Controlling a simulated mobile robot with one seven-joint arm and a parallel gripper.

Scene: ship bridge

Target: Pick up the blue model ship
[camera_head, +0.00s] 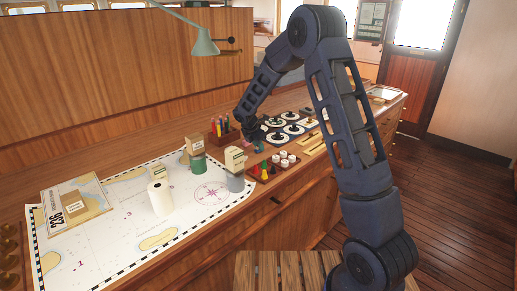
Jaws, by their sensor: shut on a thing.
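My arm reaches over the chart desk from the right, and my gripper (255,139) points down beside the pen holder. It is shut on a small blue thing, which looks like the blue model ship (259,147). The ship is mostly hidden by the fingers, and its shape is too small to make out. I cannot tell whether it touches the desk.
Dark instrument panels (292,129) lie behind to the right. A green lamp (204,45) hangs above.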

